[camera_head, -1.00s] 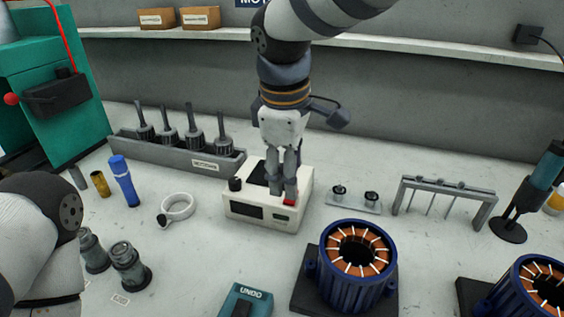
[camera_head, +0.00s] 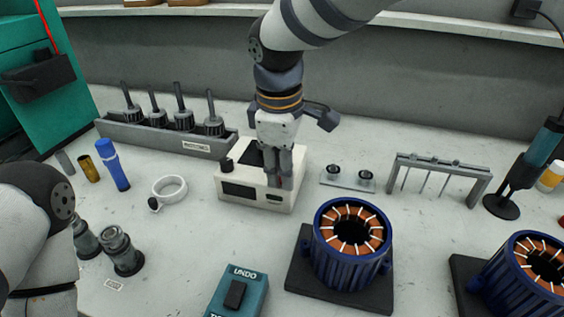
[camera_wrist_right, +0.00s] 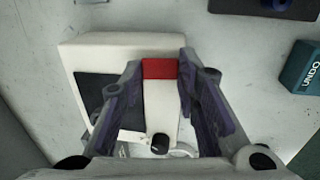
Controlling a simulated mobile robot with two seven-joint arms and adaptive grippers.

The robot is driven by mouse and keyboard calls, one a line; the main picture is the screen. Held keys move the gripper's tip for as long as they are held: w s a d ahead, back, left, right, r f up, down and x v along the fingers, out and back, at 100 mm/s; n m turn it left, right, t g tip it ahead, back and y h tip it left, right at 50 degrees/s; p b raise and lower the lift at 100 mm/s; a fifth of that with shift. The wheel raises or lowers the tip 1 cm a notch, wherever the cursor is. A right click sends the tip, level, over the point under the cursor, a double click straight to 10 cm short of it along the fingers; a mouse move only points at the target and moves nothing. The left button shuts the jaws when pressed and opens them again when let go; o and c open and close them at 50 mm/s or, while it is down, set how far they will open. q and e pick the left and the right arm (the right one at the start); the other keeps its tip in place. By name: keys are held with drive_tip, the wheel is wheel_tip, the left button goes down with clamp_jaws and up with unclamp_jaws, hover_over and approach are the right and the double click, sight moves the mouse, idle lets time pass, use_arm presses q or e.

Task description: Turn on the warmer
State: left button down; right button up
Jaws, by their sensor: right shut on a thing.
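The warmer (camera_head: 228,178) is a white box on the bench with a dark top plate (camera_wrist_right: 94,92), a black knob (camera_wrist_right: 160,143) and a dark front display. It also shows in the right wrist view (camera_wrist_right: 118,48). A red switch (camera_wrist_right: 160,68) sits on its top near one edge. My right gripper (camera_head: 279,184) points down at the warmer's right front corner, with its fingers on either side of the red switch, shut on it. In the head view the fingers mostly hide the switch. Of my left arm only links show at the left; its gripper is out of view.
A blue motor stator (camera_head: 350,276) stands front right, with a teal UNDO box (camera_head: 240,293) at the front. A white ring clamp (camera_head: 168,202) lies left of the warmer. A grey rack (camera_head: 150,136) stands behind left, a small plate (camera_head: 346,180) at right.

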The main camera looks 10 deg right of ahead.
drive_tip(key=shift+w+d+f+g+y+b, duration=0.1)
drive_tip(key=shift+w+f+g+y+b, duration=0.3)
drive_tip(key=shift+g, duration=0.4)
drive_tip(key=shift+s+r, duration=0.15)
drive_tip(key=shift+r, duration=0.2)
drive_tip(key=o, duration=1.2)
drive_tip(key=shift+c, duration=0.2)
wheel_tip(320, 180, up, 12)
drive_tip(key=shift+w+d, duration=0.15)
drive_tip(key=shift+w, duration=0.2)
drive_tip(key=shift+g, duration=0.3)
